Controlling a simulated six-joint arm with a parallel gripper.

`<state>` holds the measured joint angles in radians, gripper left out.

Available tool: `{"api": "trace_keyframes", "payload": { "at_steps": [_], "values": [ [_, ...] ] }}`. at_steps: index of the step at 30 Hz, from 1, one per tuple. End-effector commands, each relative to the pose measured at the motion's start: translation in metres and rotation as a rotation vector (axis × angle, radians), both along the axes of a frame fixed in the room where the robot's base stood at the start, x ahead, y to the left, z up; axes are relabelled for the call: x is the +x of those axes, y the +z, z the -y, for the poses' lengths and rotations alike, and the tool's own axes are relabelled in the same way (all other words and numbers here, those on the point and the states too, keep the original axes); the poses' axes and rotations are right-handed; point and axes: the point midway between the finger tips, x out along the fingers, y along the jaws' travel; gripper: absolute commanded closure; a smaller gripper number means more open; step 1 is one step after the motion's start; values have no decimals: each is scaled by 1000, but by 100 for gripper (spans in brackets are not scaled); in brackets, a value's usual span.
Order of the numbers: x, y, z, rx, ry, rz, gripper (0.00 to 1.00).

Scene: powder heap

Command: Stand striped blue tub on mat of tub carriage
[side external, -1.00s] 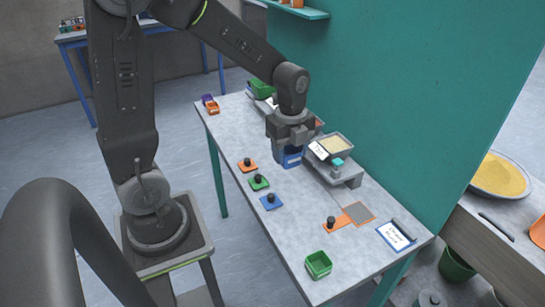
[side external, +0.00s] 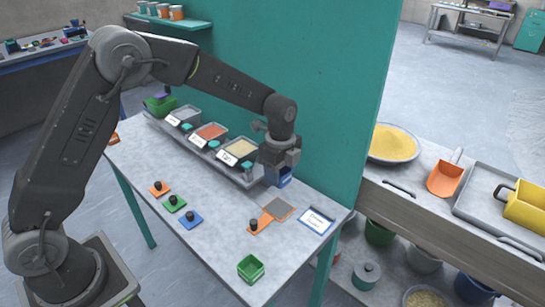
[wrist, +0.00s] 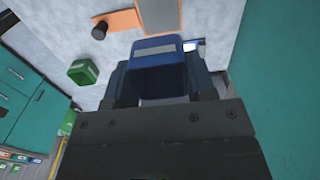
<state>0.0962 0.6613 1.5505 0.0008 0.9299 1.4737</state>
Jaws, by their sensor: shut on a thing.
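My gripper (side external: 279,166) is shut on the blue tub (side external: 284,180), which has a pale stripe on its side. In the wrist view the tub (wrist: 160,84) sits upright-looking between the fingers and its inside is dark. The tub carriage is an orange plate (side external: 262,222) with a black knob (side external: 254,225) and a grey mat (side external: 279,208). The mat is bare. The tub is behind the mat in the side view, apart from it and seemingly above the table. In the wrist view the mat (wrist: 160,16) shows just beyond the tub.
A row of powder trays (side external: 240,150) stands left of my gripper, along the teal wall (side external: 290,60). A blue-edged card (side external: 317,221) lies right of the mat. A green tub (side external: 250,268) stands near the front edge. Small orange, green and blue knobbed plates (side external: 174,204) lie at left.

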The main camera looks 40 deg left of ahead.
Motion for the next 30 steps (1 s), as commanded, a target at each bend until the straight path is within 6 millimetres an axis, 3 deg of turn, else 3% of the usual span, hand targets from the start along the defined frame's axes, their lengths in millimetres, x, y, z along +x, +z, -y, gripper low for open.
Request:
{"api": "trace_keyframes", "payload": {
  "at_steps": [3,30],
  "values": [
    [-1,-19,0,0,0,-3,73],
    [0,-88,0,0,0,1,73]
  ]
}}
